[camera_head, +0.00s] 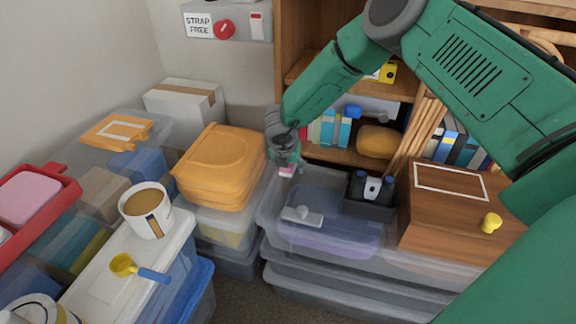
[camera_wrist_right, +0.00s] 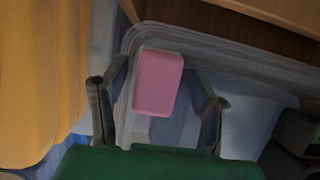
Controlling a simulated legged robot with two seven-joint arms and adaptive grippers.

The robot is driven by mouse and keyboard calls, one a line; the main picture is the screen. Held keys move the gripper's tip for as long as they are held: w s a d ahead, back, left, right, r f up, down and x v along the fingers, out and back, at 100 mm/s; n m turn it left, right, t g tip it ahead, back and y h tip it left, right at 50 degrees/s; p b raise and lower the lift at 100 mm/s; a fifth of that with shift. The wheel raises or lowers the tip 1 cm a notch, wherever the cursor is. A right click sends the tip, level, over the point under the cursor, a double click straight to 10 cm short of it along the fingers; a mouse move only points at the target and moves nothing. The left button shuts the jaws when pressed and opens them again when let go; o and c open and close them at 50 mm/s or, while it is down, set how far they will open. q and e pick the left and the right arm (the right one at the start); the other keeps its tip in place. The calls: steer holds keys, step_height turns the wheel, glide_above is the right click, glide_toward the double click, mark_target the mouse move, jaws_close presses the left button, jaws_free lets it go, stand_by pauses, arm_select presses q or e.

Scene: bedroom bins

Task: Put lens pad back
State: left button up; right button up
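A small pink pad (camera_head: 287,169), which may be the lens pad, shows just below my right gripper (camera_head: 284,155) in the head view, at the back left corner of a clear bin (camera_head: 268,207). In the right wrist view the pink pad (camera_wrist_right: 157,82) lies between the two spread fingers of my right gripper (camera_wrist_right: 157,100), with a visible gap on each side. The gripper looks open. The fingers partly hide the pad in the head view, and I cannot tell what it rests on. My left gripper is not in view.
Binoculars (camera_head: 371,188) and a grey-white item (camera_head: 302,215) are on the clear bin. A wooden box (camera_head: 451,207) stands right, orange containers (camera_head: 221,165) left. A mug (camera_head: 146,211) and yellow scoop (camera_head: 124,265) sit on a white lid. A red tray (camera_head: 62,206) holds a larger pink block (camera_head: 27,196).

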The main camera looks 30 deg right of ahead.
steer(key=shift+d, duration=0.1)
steer(key=shift+r, duration=0.2)
steer(key=p+v, duration=0.3)
steer(key=v, duration=0.9)
steer(key=shift+f, duration=0.1)
